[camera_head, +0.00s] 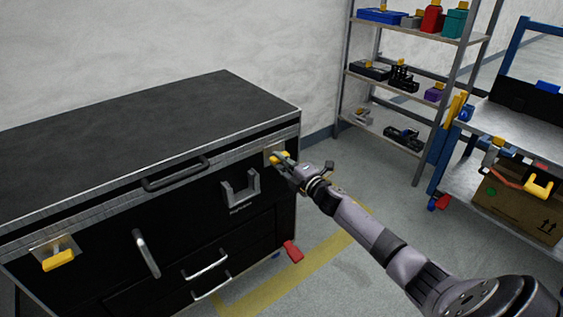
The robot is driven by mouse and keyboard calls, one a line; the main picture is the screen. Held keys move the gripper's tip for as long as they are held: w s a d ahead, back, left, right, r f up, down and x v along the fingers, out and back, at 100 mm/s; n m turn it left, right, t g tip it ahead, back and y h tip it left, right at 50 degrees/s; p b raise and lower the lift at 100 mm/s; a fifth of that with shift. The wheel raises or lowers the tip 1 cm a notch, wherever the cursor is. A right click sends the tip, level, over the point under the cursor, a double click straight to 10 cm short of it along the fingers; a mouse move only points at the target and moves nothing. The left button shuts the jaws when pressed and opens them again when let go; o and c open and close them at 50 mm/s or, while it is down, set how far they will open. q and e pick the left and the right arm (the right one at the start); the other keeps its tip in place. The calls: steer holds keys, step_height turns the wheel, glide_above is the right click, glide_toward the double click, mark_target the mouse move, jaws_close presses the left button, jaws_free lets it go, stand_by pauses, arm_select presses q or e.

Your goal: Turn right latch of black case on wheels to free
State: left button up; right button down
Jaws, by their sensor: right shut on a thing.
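The black case on wheels (180,130) stands at the left against the wall, its lid closed. Its right latch (279,157) is yellow on a metal plate near the right end of the front face, partly hidden by my right gripper. My right gripper (284,161) is shut on the right latch, its arm coming in from the lower right. The left latch (58,260), also yellow on a metal plate, is at the lower left of the front face. My left gripper does not show.
A metal shelf (410,95) with several boxes and tools stands at the back. A blue-framed cart (505,125) with a cardboard box (520,205) is at the right.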

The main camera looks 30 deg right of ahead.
steer(key=shift+f, duration=0.1)
stand_by(0.3)
steer(key=c, duration=1.6)
jaws_free()
steer(key=s, duration=1.2)
steer(key=shift+d, duration=0.45)
